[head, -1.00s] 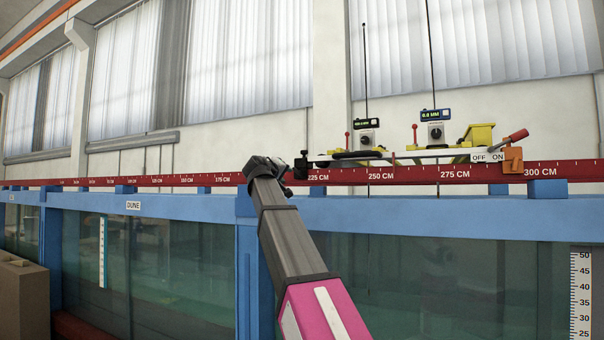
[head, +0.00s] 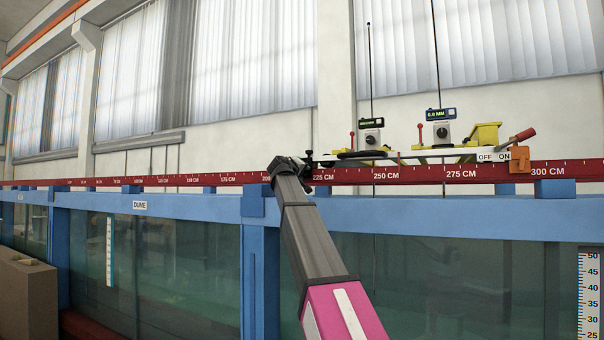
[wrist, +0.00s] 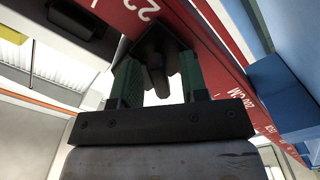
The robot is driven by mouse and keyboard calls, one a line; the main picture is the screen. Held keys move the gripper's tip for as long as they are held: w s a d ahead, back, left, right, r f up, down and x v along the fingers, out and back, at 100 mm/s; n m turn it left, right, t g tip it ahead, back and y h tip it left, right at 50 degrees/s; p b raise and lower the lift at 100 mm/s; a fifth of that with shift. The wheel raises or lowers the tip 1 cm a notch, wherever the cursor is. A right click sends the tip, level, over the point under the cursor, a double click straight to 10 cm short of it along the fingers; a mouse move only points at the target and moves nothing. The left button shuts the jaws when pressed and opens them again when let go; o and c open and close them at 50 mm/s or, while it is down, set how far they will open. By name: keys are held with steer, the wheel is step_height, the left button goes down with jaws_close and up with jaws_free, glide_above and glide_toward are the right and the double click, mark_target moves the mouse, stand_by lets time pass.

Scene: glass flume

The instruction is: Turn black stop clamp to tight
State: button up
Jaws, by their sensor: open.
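The black stop clamp (head: 309,156) sits on the red rail near the 225 CM mark, at the left end of the instrument carriage. In the wrist view its dark body (wrist: 156,42) hangs with a tapered stem pointing between my fingers. My gripper (wrist: 160,78) is open, with one green-padded finger on each side of the stem. A gap shows beside the stem, and I cannot tell whether either pad touches it. In the head view my gripper (head: 290,166) is at the clamp's left, its fingers mostly hidden by my wrist. The clamp's turn position is not readable.
The red scale rail (head: 460,173) runs above the blue flume frame (head: 440,226) and its glass. The carriage (head: 440,152) carries two gauges and an OFF/ON lever (head: 523,136). A blue block (wrist: 290,90) lies right of my gripper.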

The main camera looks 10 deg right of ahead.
jaws_close()
steer(key=shift+m, duration=0.3)
steer(key=m, duration=1.1)
steer(key=shift+m, duration=0.4)
stand_by(0.4)
jaws_free()
